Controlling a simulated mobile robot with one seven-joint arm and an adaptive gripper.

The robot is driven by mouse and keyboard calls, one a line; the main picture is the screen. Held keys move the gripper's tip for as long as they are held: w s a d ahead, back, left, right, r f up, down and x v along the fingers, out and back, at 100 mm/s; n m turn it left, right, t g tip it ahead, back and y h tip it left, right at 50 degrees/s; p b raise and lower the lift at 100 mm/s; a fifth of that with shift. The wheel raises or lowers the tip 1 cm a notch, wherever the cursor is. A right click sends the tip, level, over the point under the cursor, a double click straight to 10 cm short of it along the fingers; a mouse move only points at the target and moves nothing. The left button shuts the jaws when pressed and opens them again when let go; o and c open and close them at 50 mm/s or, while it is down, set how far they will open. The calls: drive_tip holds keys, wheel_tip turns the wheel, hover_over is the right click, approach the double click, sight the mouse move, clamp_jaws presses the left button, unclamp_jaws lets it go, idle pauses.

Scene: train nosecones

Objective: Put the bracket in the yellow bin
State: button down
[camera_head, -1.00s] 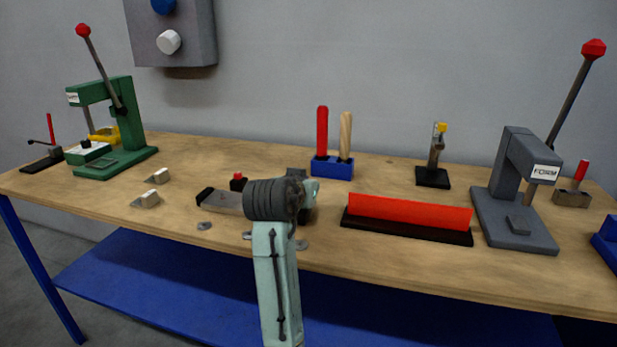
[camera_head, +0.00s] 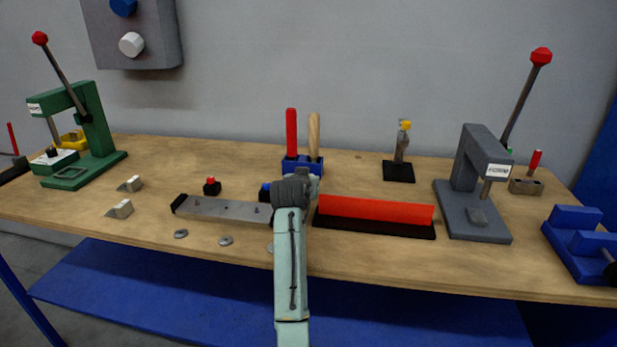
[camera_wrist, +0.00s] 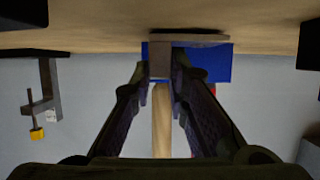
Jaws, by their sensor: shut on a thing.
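My gripper (camera_wrist: 161,72) is shut on a grey bracket (camera_wrist: 188,39), an L-shaped piece with a flat plate and a short upright leg between the fingertips. In the head view my arm hides the gripper and the held bracket. Two similar grey brackets lie on the left of the bench, one nearer (camera_head: 120,209) and one farther (camera_head: 131,184).
The wooden bench (camera_head: 75,212) holds a green press (camera_head: 95,130), a metal strip (camera_head: 225,209), a blue holder (camera_head: 302,165) with two handles, a red bar (camera_head: 375,209), a grey press (camera_head: 470,190) and a blue fixture (camera_head: 580,243). Flat grey discs lie near the front edge.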

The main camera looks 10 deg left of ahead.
drive_tip(key=shift+f, duration=0.25)
drive_tip(key=c, duration=1.6)
unclamp_jaws()
drive_tip(key=shift+o, duration=0.2)
drive_tip(key=shift+r, duration=0.2)
drive_tip(key=shift+s+b, duration=0.3)
drive_tip(key=b+v, duration=0.3)
drive_tip(key=v, duration=0.8)
drive_tip(key=shift+s+r+b, duration=0.15)
drive_tip(key=shift+s+b, duration=0.05)
drive_tip(key=shift+b, duration=0.1)
